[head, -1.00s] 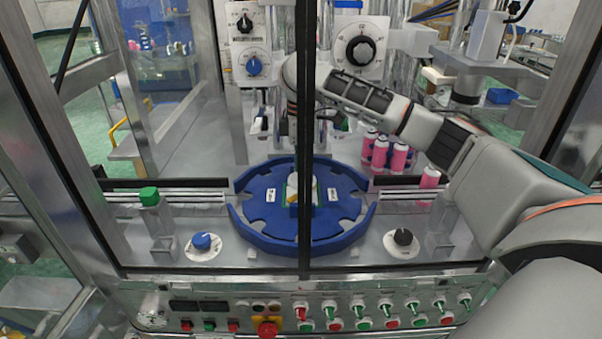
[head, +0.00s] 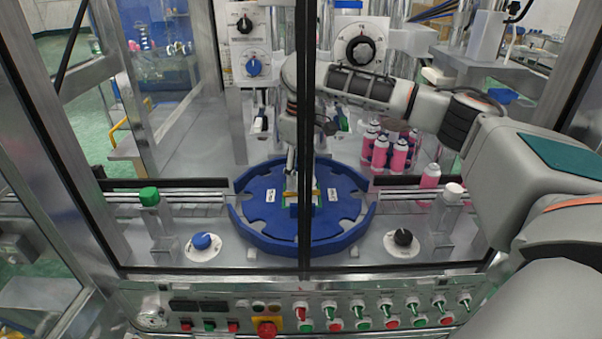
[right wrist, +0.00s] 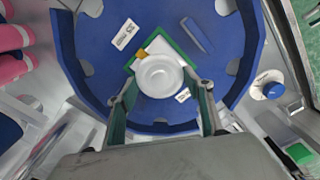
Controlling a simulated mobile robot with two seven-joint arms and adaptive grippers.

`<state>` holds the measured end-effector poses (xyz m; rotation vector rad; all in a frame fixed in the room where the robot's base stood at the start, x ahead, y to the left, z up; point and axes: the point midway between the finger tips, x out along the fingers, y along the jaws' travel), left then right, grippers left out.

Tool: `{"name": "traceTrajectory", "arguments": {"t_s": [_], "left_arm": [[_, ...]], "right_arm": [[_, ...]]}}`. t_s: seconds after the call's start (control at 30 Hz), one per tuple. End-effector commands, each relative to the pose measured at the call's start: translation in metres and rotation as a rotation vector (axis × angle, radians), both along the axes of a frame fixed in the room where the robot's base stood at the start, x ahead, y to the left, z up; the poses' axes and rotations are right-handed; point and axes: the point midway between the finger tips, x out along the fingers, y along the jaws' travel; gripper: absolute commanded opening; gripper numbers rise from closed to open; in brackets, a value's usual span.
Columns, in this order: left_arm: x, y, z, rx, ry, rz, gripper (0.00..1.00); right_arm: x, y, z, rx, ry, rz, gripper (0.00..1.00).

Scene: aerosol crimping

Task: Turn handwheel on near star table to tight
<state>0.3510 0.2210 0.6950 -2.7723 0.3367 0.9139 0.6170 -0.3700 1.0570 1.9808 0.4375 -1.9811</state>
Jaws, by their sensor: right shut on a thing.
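The near star table (head: 265,232) is a blue round plate with notches around its rim, and it fills much of the right wrist view (right wrist: 85,55). The handwheel (right wrist: 160,76) is a white round knob at its centre, with a green and yellow piece beside it. In the head view the handwheel is largely hidden by my right gripper (head: 297,187) and the dark door post. In the right wrist view the two fingers of my right gripper (right wrist: 163,90) are closed on either side of the handwheel. My left gripper is not in view.
A dark vertical door post (head: 305,120) stands in front of the table. Several pink cans (head: 399,157) stand behind right. A blue knob (head: 202,241) and a black knob (head: 402,237) flank the table. The button panel (head: 340,310) runs along the front.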

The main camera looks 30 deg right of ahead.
Motion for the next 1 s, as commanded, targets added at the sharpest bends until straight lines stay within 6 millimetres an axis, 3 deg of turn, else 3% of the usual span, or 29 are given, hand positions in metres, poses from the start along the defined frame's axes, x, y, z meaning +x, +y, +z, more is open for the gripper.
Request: {"name": "traceTrajectory", "arguments": {"t_s": [0.77, 0.8, 0.83, 1.0], "left_arm": [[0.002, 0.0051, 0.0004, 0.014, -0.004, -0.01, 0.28], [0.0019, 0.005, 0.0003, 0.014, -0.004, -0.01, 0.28], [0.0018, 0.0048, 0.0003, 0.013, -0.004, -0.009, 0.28], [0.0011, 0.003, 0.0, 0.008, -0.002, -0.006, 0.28]], "right_arm": [[0.0007, -0.0005, 0.001, 0.001, -0.002, -0.108, 0.3], [0.0007, -0.0006, 0.0009, 0.001, -0.002, -0.107, 0.62], [0.0007, -0.0005, 0.0009, 0.001, -0.002, -0.107, 0.68], [0.0004, -0.0004, 0.0006, 0.0, -0.001, -0.105, 0.68]]}}
